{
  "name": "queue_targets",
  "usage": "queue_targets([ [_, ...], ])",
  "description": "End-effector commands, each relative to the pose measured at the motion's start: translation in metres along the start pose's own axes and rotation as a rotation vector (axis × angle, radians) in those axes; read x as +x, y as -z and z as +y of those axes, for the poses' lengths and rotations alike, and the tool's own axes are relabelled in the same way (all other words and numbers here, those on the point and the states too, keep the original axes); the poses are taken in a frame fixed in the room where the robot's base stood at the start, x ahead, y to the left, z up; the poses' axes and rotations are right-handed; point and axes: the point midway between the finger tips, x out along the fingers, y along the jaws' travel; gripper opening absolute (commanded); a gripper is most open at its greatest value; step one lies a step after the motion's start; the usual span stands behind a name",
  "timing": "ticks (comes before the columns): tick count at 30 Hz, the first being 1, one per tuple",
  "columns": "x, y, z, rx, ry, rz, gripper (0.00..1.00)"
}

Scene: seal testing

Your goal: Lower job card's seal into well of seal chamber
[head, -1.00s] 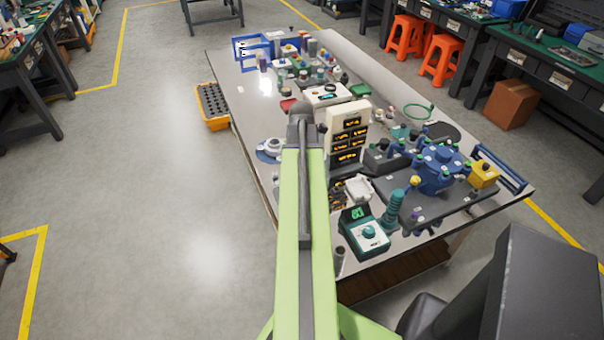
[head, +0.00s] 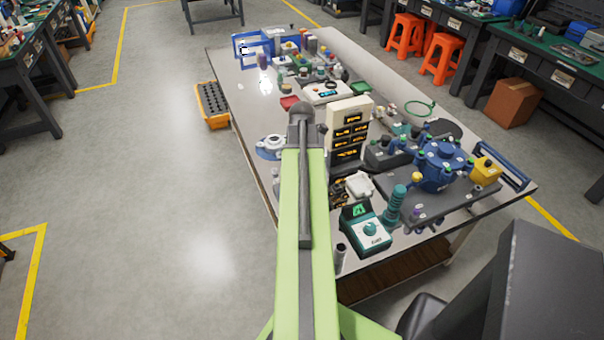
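The long table (head: 245,120) carries the test equipment. A blue round vessel (head: 438,170) with several knobs or bolts on top stands on a dark plate at the right. A pale ring-shaped fixture on a blue base (head: 266,154) sits near the left edge, just left of my arm. I cannot tell which of these is the seal chamber. I cannot make out the seal, its well or a job card. My green arm (head: 303,225) stretches forward over the table. My gripper is hidden beyond the arm's dark end, so its grip is not shown.
A cream readout stack (head: 349,130) stands right of my arm's end. A teal device (head: 366,233) and a teal ribbed column (head: 395,207) are nearer. A yellow box (head: 486,169) is at the right. An orange crate (head: 213,106) adjoins the table. The left floor is clear.

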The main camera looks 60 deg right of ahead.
Motion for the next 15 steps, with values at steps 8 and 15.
queue_targets([
  [8,0.0118,0.0001,0.0000,0.000,0.000,0.000,0.04],
  [15,0.0098,0.0002,0.0001,0.000,0.000,0.000,0.80],
])
